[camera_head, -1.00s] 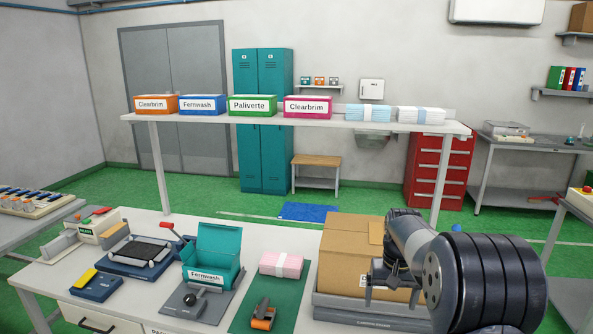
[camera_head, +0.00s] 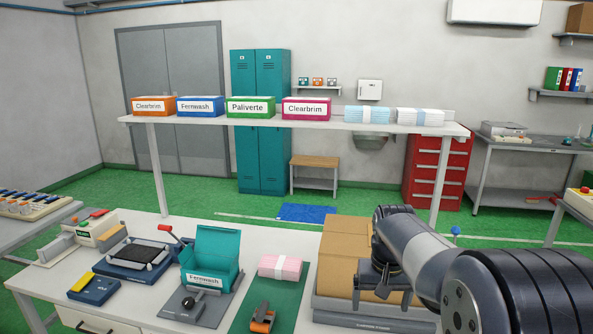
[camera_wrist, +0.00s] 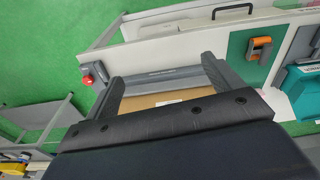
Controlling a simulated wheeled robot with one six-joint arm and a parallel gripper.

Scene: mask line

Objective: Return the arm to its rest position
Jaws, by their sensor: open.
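My gripper shows in the wrist view (camera_wrist: 160,88), with its two dark fingers spread wide apart and nothing between them. Behind the fingers in that view lie a brown cardboard box (camera_wrist: 150,102) and the grey edge of its stand. In the head view my arm reaches in from the lower right. Its wrist end is in front of the cardboard box (camera_head: 340,262), on the box's right side, and hides part of it. The fingertips are hard to make out in the head view.
The workbench (camera_head: 140,230) holds a teal Fernwash carton (camera_head: 215,252) with its lid raised, a pink banded bundle (camera_head: 280,267), an orange-handled tool (camera_head: 262,318) and a sealing device (camera_head: 140,258). A raised shelf (camera_head: 300,122) behind carries several labelled boxes. A red button (camera_wrist: 87,80) shows in the wrist view.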

